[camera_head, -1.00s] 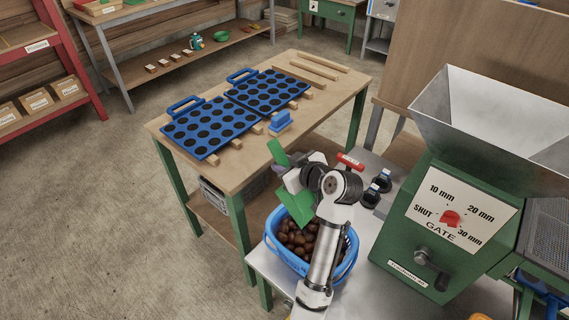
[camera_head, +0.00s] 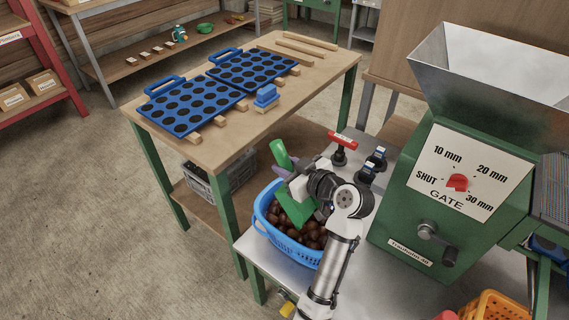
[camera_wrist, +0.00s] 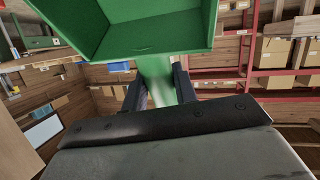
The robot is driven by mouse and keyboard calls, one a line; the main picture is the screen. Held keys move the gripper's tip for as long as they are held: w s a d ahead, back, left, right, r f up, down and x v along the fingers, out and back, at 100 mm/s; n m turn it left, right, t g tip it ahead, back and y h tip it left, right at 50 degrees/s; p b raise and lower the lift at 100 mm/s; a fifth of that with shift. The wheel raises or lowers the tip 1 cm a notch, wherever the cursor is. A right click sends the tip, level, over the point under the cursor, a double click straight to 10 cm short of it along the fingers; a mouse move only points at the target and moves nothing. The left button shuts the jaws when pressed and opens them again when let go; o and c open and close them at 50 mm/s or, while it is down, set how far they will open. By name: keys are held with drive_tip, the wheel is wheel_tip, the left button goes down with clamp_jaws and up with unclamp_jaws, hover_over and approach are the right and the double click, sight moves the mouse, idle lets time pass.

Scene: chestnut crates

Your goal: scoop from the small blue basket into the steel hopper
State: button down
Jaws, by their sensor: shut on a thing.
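The small blue basket (camera_head: 262,212) stands on the steel-topped bench and holds brown chestnuts (camera_head: 311,235). My gripper (camera_head: 296,184) is above the basket, shut on the handle of a green scoop (camera_head: 298,208). The scoop's lower part is at the chestnuts in the head view; whether it touches them is hard to tell. In the wrist view the green scoop (camera_wrist: 140,35) fills the top, and its handle runs down between my fingers (camera_wrist: 158,90). I cannot see chestnuts in its visible part. The steel hopper (camera_head: 490,85) sits on the green grader at the right.
The grader has a gate dial (camera_head: 457,182) and a crank (camera_head: 435,240). A red-handled clamp (camera_head: 342,141) and dark-based fittings (camera_head: 373,165) stand behind the basket. A wooden table (camera_head: 190,150) with blue trays is at the left. An orange crate (camera_head: 497,306) is at the front right.

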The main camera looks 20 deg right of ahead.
drive_tip(key=shift+g, duration=0.5)
wheel_tip(320, 180, down, 5)
drive_tip(key=shift+b, duration=1)
drive_tip(key=shift+s+d+g+h+p, duration=0.15)
drive_tip(key=shift+g+h+p, duration=0.2)
drive_tip(key=shift+p, duration=0.2)
drive_tip(key=shift+s+d+f+n+g+h+p, duration=0.15)
drive_tip(key=shift+s+f+g+h+p, duration=0.15)
drive_tip(key=shift+f+g+p, duration=0.3)
drive_tip(key=shift+s+d+f+n+g+h+p, duration=0.15)
drive_tip(key=shift+f+g+h+p, duration=0.2)
drive_tip(key=shift+f+p, duration=0.3)
drive_tip(key=shift+f+g+h+p, duration=0.2)
drive_tip(key=shift+g+h+p, duration=0.1)
drive_tip(key=shift+p, duration=0.1)
drive_tip(key=w+a+r+g+h+p, duration=0.3)
drive_tip(key=w+p, duration=0.4)
drive_tip(key=p, duration=0.5)
drive_tip(key=shift+w+a+r+n+g, duration=0.15)
drive_tip(key=shift+a+r+n+g, duration=0.15)
drive_tip(key=shift+a+r+g, duration=0.7)
drive_tip(key=shift+a, duration=0.3)
